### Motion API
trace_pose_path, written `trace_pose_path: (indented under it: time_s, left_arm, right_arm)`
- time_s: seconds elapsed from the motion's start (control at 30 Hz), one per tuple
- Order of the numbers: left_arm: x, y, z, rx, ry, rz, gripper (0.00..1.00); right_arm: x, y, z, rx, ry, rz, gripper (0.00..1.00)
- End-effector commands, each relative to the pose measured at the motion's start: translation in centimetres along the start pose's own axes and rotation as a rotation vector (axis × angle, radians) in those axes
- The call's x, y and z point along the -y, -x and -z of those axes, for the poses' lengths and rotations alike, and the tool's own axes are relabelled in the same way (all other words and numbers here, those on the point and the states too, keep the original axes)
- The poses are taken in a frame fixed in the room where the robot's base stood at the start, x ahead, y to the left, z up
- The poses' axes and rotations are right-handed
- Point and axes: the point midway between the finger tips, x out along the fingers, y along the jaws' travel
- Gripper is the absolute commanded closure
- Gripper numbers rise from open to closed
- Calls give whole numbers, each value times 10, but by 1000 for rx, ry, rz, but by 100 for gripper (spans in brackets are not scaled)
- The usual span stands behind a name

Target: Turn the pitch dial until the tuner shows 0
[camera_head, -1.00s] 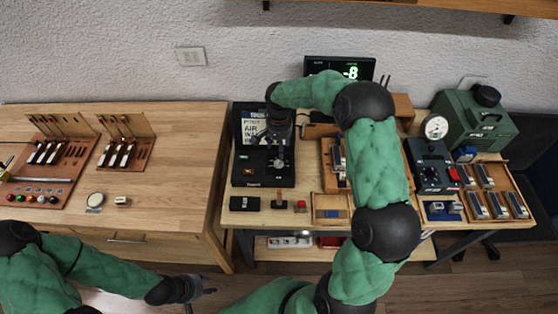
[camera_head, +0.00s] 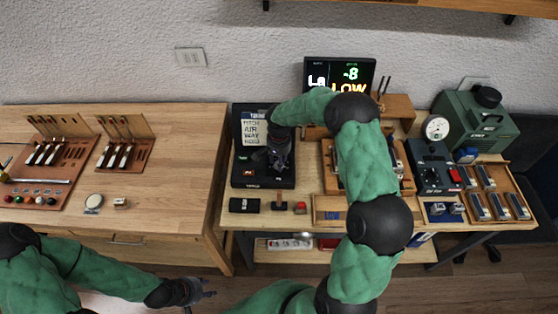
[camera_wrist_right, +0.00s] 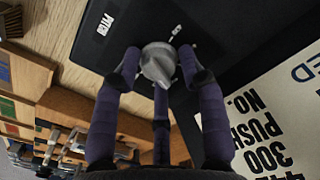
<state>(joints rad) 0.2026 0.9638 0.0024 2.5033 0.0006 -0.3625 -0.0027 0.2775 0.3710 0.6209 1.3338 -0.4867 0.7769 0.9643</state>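The tuner display (camera_head: 350,73) on the back of the right bench shows -8 in green and LOW in yellow; my right arm covers part of its lower edge. The black tuner unit (camera_head: 240,177) stands below and left of it, with a printed card. In the right wrist view the grey pitch dial (camera_wrist_right: 157,62) sits on the black panel beside the word PITCH. My right gripper (camera_wrist_right: 162,72) has its fingers spread around the dial, with small gaps visible at the sides. In the head view this gripper (camera_head: 277,162) hides the dial. My left gripper (camera_head: 195,291) hangs low in front of the left bench, away from everything.
A wooden tray with parts (camera_head: 330,180) lies right of the tuner unit, partly under my right arm. A dark control box (camera_head: 433,178), a round gauge (camera_head: 436,127) and a green machine (camera_head: 470,115) stand further right.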

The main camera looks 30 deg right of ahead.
Motion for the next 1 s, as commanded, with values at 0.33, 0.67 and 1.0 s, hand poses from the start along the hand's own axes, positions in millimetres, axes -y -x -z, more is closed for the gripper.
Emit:
trace_pose_path:
  time_s: [0.33, 0.67, 1.0]
  left_arm:
    - [0, 0, 0, 0, 0, 0, 62]
    - [0, 0, 0, 0, 0, 0, 62]
    - [0, 0, 0, 0, 0, 0, 62]
  right_arm:
    - [0, 0, 1, -2, 2, 1, 97]
    - [0, 0, 2, -4, 99, 0, 97]
    - [1, 1, 3, -6, 382, 0, 97]
